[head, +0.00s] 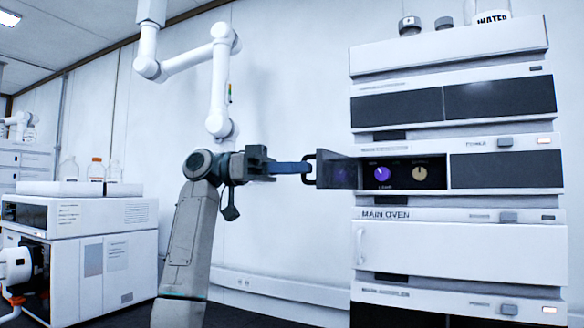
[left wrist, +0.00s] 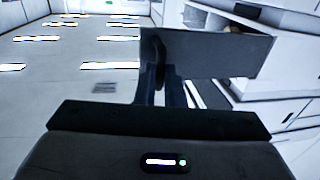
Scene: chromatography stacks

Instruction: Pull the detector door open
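The detector door (head: 339,171) is a dark panel on the middle module of the right stack. It stands swung out to the left, and the dials behind it show. Its dark handle (head: 309,168) is at the door's free edge. My left gripper (head: 303,168) reaches it from the left, with its blue-grey fingers close together at the handle. In the left wrist view the door (left wrist: 225,50) fills the upper middle, with the handle (left wrist: 157,58) at the fingertips (left wrist: 160,82). The fingers look shut on the handle, though the contact is partly hidden.
The detector (head: 500,142) sits above the main oven (head: 460,250) and below other modules. Bottles (head: 490,12) stand on top of the stack. Another white instrument (head: 100,230) stands at the left. The wall behind is plain, with a low rail.

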